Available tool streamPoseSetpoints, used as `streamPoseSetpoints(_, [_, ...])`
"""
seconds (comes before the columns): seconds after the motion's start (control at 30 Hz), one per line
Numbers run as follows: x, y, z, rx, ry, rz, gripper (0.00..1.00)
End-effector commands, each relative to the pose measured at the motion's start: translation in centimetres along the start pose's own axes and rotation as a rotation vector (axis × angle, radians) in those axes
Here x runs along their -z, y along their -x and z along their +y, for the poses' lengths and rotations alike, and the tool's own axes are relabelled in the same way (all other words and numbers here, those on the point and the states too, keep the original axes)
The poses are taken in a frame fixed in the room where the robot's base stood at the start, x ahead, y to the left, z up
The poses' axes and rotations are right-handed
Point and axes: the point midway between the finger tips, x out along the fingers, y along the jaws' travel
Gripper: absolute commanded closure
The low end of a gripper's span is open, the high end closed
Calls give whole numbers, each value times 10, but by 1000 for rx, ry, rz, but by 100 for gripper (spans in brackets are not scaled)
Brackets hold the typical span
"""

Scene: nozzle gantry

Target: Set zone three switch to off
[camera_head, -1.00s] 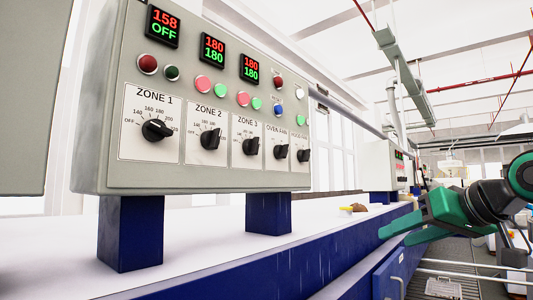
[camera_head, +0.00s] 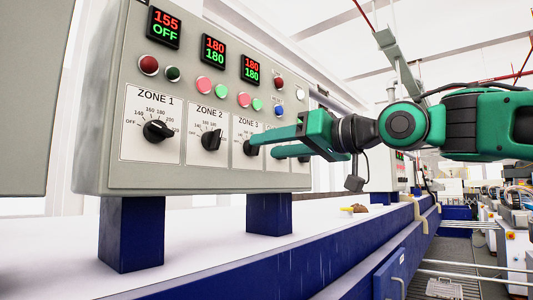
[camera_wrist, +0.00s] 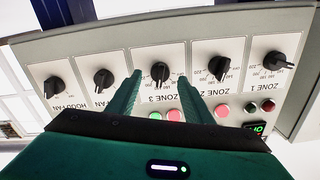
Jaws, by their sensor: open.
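The zone 3 switch (camera_head: 251,146) is a black rotary knob on a white plate, third from the left on the grey control panel (camera_head: 100,177). In the wrist view the zone 3 knob (camera_wrist: 160,72) shows upside down between my two fingertips. My gripper (camera_head: 262,147) is open, with its green fingers pointing at the panel near this knob. In the wrist view my gripper (camera_wrist: 159,78) has one finger on each side of the knob; I cannot tell whether they touch it. In the head view the fingers partly hide the zone 3 plate and the fan knobs.
The zone 1 knob (camera_head: 157,131) and zone 2 knob (camera_head: 211,139) are to the left. The hood fan knob (camera_wrist: 52,87) and another fan knob (camera_wrist: 103,79) are on the other side. Red and green buttons and displays sit above. A white-topped blue bench (camera_head: 220,236) runs below.

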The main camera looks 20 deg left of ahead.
Motion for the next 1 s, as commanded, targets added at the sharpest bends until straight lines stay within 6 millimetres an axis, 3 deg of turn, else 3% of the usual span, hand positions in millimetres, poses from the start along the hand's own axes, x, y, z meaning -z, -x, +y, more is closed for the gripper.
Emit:
streamPoseSetpoints(0.23, [0, -27, 0, 0, 0, 0, 54])
streamPoseSetpoints(0.6, [0, -32, 1, -2, -1, 0, 54])
streamPoseSetpoints(0.8, [0, -31, 1, -2, -1, 0, 94])
streamPoseSetpoints(1.0, [0, -31, 2, -3, 6, -1, 95])
